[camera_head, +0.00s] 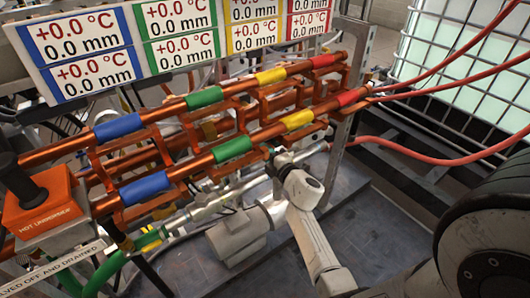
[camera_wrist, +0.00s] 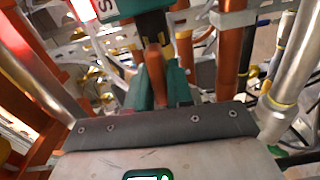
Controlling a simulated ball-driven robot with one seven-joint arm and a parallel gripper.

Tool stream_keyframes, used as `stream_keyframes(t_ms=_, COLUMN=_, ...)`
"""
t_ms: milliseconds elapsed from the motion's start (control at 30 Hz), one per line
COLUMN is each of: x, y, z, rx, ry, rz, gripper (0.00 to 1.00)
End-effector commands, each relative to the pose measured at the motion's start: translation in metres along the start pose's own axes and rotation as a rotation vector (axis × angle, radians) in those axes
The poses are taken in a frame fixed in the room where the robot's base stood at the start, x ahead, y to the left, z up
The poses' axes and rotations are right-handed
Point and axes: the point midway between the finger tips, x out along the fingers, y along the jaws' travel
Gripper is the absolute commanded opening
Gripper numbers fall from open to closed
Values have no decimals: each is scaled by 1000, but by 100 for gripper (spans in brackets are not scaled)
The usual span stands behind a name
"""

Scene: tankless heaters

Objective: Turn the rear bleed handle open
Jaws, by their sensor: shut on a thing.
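In the head view my arm reaches up from the lower right, and my gripper (camera_head: 281,160) is at the lower copper-coloured pipework, below the yellow and green bands. The fingers are small and partly hidden there. In the wrist view my gripper (camera_wrist: 159,88) has its teal fingers closed around a narrow orange-brown handle (camera_wrist: 154,64) with a dark upper part. The handle stands roughly upright between the fingers. Its lower end is hidden by the gripper. I cannot tell from these views which bleed handle it is or how far it is turned.
Copper pipes with blue, green, yellow and red bands (camera_head: 232,148) run close above my gripper. A silvery pipe (camera_head: 215,207) and a grey motor-like body (camera_head: 237,237) lie to its left. Red hoses (camera_head: 430,155) cross at right. The dark floor plate (camera_head: 375,225) is fairly clear.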

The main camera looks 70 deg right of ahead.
Motion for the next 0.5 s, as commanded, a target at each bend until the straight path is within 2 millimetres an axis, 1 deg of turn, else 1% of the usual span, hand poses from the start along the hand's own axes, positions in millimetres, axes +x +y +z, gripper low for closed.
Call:
stream_keyframes(t_ms=100, x=0, y=-2, z=-1, rx=1, ry=2, rz=-2, gripper=0)
stream_keyframes(t_ms=133, x=0, y=-2, z=-1, rx=1, ry=2, rz=-3, gripper=23)
stream_keyframes(t_ms=300, x=0, y=-1, z=-1, rx=1, ry=2, rz=-2, gripper=39)
stream_keyframes(t_ms=333, x=0, y=-1, z=-1, rx=1, ry=1, rz=-2, gripper=42)
stream_keyframes(t_ms=500, x=0, y=-1, z=0, rx=2, ry=1, rz=-1, gripper=42)
